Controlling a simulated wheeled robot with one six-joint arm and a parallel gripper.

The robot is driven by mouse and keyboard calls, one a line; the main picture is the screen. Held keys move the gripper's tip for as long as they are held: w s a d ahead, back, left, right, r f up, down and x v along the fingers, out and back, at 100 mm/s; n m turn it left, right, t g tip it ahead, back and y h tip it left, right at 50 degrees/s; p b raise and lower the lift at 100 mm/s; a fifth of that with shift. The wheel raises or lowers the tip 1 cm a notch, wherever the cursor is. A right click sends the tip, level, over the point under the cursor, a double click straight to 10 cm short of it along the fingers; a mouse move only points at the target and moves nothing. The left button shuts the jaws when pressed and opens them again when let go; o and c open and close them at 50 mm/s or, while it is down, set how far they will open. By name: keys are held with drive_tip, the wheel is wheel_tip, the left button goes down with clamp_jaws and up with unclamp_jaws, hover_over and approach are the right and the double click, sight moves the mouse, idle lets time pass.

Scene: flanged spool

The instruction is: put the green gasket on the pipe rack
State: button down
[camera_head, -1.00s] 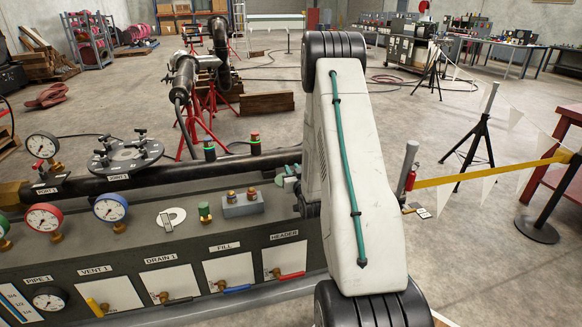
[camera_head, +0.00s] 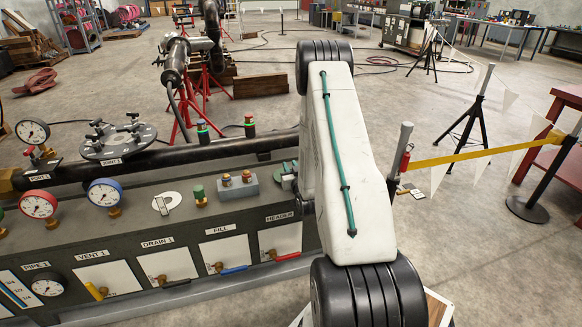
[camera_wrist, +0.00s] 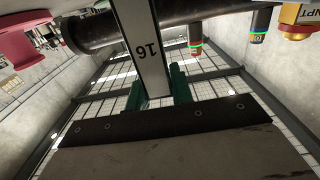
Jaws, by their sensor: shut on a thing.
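My gripper (camera_head: 289,183) is partly hidden behind my white arm, at the right end of the grey panel. A long dark pipe (camera_head: 215,151) lies along the back of the panel and also shows in the wrist view (camera_wrist: 120,30). I cannot clearly single out the pipe rack.
The panel holds gauges (camera_head: 104,193), valve handles (camera_head: 233,269) and a bolted disc (camera_head: 118,141). Two green-ringed indicators (camera_head: 249,125) stand near the pipe. A yellow tape barrier (camera_head: 470,154) and black tripod (camera_head: 470,130) stand at right. Open floor lies behind.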

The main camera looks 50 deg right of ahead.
drive_tip(key=shift+f, duration=0.35)
drive_tip(key=shift+f, duration=0.3)
drive_tip(key=c, duration=1.1)
unclamp_jaws()
drive_tip(key=shift+c, duration=0.2)
drive_tip(key=v, duration=0.8)
drive_tip(key=shift+w+d+r, duration=0.1)
drive_tip(key=shift+w, duration=0.05)
